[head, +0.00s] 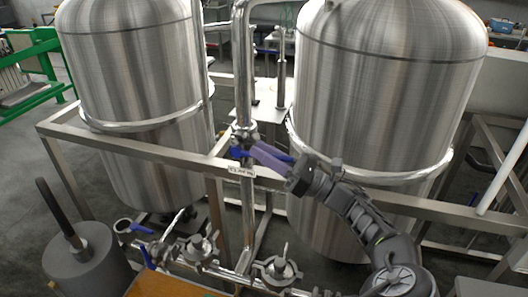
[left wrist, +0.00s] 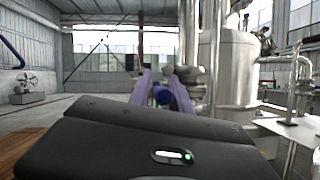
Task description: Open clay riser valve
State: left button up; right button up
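The riser is a vertical steel pipe (head: 243,75) between two tanks, with a valve body (head: 244,133) just above the frame rail. Its blue handle (head: 237,152) lies roughly level, across the pipe and out to the right. My left gripper (head: 268,155) has purple fingers at this handle, its arm reaching in from the lower right. The fingers hide part of the handle in the head view. My right gripper is not in view.
A steel frame rail (head: 140,146) with a small white label (head: 241,171) runs just below the handle. The left tank (head: 145,90) and right tank (head: 385,90) stand close on both sides. Lower pipework carries more valves (head: 198,246). A grey cylinder (head: 85,265) stands at lower left.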

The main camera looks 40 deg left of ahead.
pick_arm(q)
grip_shut()
jog(key=shift+r, duration=0.1)
dwell(1.0)
